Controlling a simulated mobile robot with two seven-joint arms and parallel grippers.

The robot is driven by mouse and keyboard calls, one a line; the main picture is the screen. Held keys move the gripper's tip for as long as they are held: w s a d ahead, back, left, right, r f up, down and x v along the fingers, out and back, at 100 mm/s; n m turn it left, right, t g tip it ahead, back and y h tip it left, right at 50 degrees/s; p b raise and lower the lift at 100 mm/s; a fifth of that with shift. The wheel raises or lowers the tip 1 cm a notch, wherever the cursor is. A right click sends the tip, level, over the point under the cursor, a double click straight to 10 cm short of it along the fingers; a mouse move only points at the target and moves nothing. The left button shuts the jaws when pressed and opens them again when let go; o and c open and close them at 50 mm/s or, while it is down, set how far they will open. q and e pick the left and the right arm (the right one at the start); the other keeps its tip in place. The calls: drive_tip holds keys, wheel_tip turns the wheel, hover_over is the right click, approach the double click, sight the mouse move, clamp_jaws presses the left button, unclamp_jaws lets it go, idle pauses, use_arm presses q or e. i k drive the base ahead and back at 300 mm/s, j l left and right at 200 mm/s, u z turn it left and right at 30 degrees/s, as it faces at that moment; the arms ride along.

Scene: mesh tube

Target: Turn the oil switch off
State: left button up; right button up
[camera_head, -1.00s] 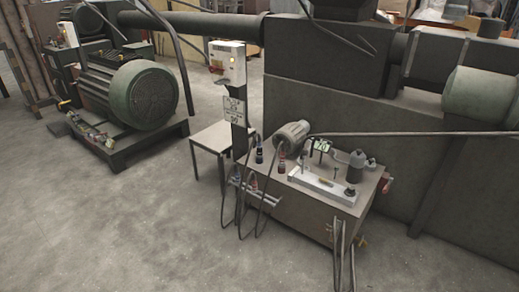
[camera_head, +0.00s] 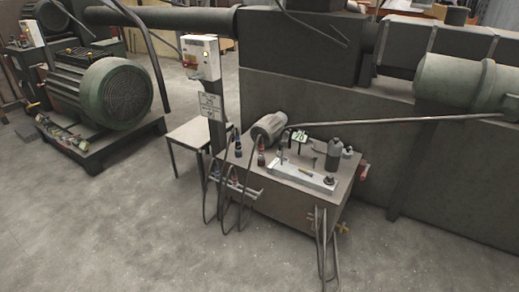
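A white control box (camera_head: 201,57) sits on top of a dark post (camera_head: 215,125) near the middle of the head view. Small red and yellow details show on its front, but I cannot tell which of them is the oil switch or how it is set. A grey oil unit (camera_head: 295,208) stands right of the post, with a motor (camera_head: 269,126), a dark canister (camera_head: 333,155) and a white block (camera_head: 300,173) on top. Neither of my grippers is in view.
A small table (camera_head: 190,135) stands beside the post. Hoses (camera_head: 328,240) hang from the oil unit to the floor. A large green motor (camera_head: 115,92) is at the left. A tall machine (camera_head: 375,130) blocks the back right. The front floor (camera_head: 130,235) is clear.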

sight(186, 64)
drive_tip(key=i+l+u, duration=0.2)
drive_tip(key=i, duration=1.5)
drive_tip(key=j, duration=0.15)
